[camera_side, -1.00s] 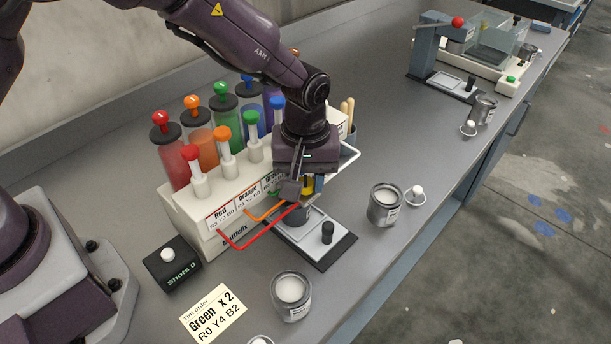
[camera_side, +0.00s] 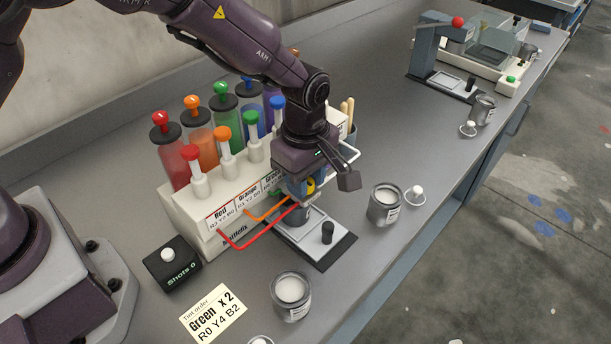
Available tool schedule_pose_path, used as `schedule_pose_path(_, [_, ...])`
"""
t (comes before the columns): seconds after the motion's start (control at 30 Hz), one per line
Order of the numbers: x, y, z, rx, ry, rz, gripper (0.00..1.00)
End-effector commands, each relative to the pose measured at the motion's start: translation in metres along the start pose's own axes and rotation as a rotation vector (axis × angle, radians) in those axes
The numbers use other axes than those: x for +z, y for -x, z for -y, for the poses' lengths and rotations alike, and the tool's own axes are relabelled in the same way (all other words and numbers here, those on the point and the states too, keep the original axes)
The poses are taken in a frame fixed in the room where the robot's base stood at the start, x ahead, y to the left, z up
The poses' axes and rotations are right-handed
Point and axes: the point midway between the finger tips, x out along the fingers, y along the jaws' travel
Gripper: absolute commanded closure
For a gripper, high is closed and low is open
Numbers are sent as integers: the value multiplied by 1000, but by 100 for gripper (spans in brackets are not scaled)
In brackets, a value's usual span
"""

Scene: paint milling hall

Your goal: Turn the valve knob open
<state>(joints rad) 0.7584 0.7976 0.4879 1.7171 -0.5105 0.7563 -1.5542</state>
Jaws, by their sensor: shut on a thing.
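A tint dispenser (camera_side: 199,222) with labels Red, Orange and Green stands on the bench. My gripper (camera_side: 309,188) is at the front of its right part, below my dark wrist, and is shut on a small yellow part (camera_side: 311,186), which I take to be the valve knob. My gripper hides most of it, so I cannot tell how far it is turned. A dark metal can (camera_side: 300,216) stands just under my gripper on a scale plate. Red (camera_side: 240,243) and orange (camera_side: 262,217) bent tubes reach toward this can.
Open cans of white paint (camera_side: 291,295) (camera_side: 385,203) stand in front and to the right. A black Shots 0 box (camera_side: 172,264) and a Green x 2 order card (camera_side: 213,313) lie at the front left.

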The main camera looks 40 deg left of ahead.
Motion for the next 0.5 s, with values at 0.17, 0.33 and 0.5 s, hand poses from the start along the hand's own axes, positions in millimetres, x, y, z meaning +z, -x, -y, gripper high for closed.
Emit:
schedule_pose_path(0.17, [0, 2, 0, 0, 38, 1, 93])
schedule_pose_path(0.33, [0, 2, 0, 0, 50, 1, 93])
schedule_pose_path(0.5, [0, 2, 0, 0, 51, 2, 93])
